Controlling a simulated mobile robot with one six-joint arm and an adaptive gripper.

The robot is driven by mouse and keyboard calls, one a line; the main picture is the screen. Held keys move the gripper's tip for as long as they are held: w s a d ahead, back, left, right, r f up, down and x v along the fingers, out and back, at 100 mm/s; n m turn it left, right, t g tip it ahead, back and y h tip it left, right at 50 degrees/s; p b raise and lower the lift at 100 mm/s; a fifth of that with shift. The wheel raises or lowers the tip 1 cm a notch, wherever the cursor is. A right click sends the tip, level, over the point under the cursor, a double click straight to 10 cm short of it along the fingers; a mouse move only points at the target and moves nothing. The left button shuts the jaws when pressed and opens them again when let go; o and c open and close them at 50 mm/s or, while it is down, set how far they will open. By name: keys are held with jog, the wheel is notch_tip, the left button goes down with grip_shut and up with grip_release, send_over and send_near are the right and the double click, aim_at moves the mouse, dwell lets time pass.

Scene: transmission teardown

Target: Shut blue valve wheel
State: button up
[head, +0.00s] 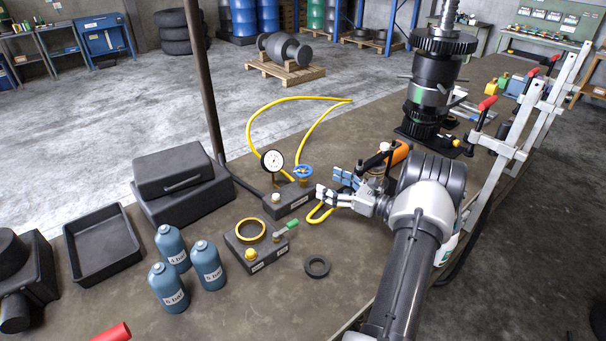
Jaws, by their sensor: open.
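The blue valve wheel (303,171) sits on a brass stem on top of a dark block (290,199), beside a round white pressure gauge (272,161). It shows whole, and I cannot tell how far it is turned. My gripper (328,184) is just right of the wheel and slightly lower in the picture, with its fingers pointing left. Its jaws are open with nothing between them. It looks apart from the wheel, but the exact gap is hard to judge.
A yellow hose (283,105) loops behind the block. A fixture with a brass ring (250,231) and green lever stands in front, near a black ring (317,266). Several blue bottles (207,265) stand at left. An orange-handled tool (398,152) lies behind my gripper. A dark post (203,80) rises behind.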

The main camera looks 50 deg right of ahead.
aim_at(303, 172)
jog(key=w, duration=0.3)
jog(key=w+a+b, duration=0.1)
jog(key=w, duration=0.6)
jog(key=shift+w+a, duration=0.25)
jog(key=shift+a, duration=0.1)
jog(key=shift+c, duration=0.6)
jog(key=c, duration=1)
